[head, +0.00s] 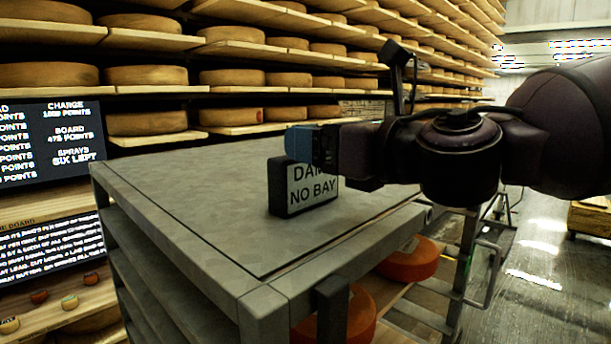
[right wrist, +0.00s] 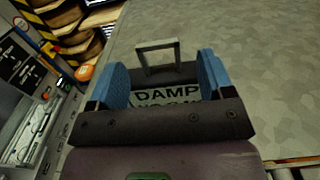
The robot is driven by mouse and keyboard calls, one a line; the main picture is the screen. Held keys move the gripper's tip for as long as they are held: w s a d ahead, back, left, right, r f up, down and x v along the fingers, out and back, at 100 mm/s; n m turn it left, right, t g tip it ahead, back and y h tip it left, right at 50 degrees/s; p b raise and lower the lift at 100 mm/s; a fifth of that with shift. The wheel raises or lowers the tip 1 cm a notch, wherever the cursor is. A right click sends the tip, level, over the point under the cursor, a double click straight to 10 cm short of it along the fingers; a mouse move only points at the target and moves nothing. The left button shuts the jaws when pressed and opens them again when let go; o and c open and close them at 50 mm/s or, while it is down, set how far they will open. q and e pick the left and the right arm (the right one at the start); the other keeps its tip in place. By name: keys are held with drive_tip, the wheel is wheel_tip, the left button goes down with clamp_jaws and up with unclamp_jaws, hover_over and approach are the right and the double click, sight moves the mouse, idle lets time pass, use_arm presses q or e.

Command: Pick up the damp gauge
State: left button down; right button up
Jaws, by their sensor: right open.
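The damp gauge (head: 312,194) is a dark box with a white face reading "DAM… NO BAY", standing upright on the grey cart top. My right gripper (head: 301,143) comes in from the right and covers the top of the gauge. In the right wrist view the gauge's white face (right wrist: 165,94) and a grey loop handle (right wrist: 157,47) show between and beyond the blue fingers. My right gripper (right wrist: 164,82) is open there, one finger to each side of the gauge. Whether the fingers touch it cannot be told. My left gripper is not in view.
The grey cart top (head: 190,190) is otherwise bare. Orange cheese wheels (head: 409,262) lie on the shelf below. Racks of cheese wheels (head: 146,76) stand behind. Dark text screens (head: 50,142) are at left. Open floor (head: 535,250) lies at right.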

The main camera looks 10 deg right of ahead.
drive_tip(key=p+x, duration=0.1)
drive_tip(key=x, duration=0.4)
drive_tip(key=c, duration=1.3)
drive_tip(key=shift+c, duration=0.2)
wheel_tip(320, 180, up, 20)
